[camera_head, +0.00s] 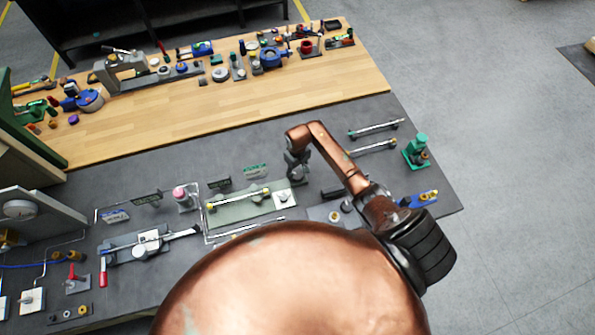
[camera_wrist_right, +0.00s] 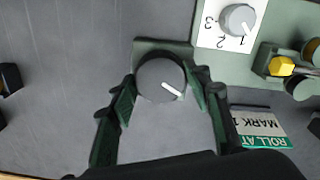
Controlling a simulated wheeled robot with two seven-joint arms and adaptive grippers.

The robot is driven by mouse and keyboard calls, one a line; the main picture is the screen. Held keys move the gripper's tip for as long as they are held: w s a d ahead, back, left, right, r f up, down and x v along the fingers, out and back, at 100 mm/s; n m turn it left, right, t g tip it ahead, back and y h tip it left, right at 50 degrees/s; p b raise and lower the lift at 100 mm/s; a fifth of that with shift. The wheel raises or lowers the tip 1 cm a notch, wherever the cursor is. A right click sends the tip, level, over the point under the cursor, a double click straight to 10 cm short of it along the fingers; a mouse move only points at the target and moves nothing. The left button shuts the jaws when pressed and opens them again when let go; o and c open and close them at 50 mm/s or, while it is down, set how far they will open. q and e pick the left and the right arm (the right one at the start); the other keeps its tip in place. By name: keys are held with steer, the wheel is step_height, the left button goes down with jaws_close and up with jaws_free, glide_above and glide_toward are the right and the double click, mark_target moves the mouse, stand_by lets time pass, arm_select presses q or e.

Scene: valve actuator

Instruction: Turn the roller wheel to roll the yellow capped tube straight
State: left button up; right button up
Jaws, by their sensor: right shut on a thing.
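The roller wheel (camera_wrist_right: 160,77) is a dark grey round knob with a white pointer line, on a green mount in the right wrist view. The pointer aims to the lower right. My right gripper (camera_wrist_right: 164,88) has a green-padded finger on each side of the wheel and is shut on it. In the head view my right gripper (camera_head: 297,168) reaches down at the plate's right end and hides the wheel. The yellow capped tube (camera_head: 238,199) lies along a pale green plate (camera_head: 226,214). A yellow cap (camera_wrist_right: 282,67) shows in the wrist view. My left gripper is out of view.
A white numbered dial plate (camera_wrist_right: 210,37) with a grey knob stands beside the wheel. A green label (camera_wrist_right: 266,142) lies close to the right finger. Other fixtures, including a green one (camera_head: 416,151), crowd the grey bench (camera_head: 330,112). Its strip before the wood is clear.

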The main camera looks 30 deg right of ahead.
mark_target(298, 174)
stand_by(0.3)
steer(key=o, duration=1.2)
steer(key=shift+c, duration=0.2)
step_height(298, 174, up, 12)
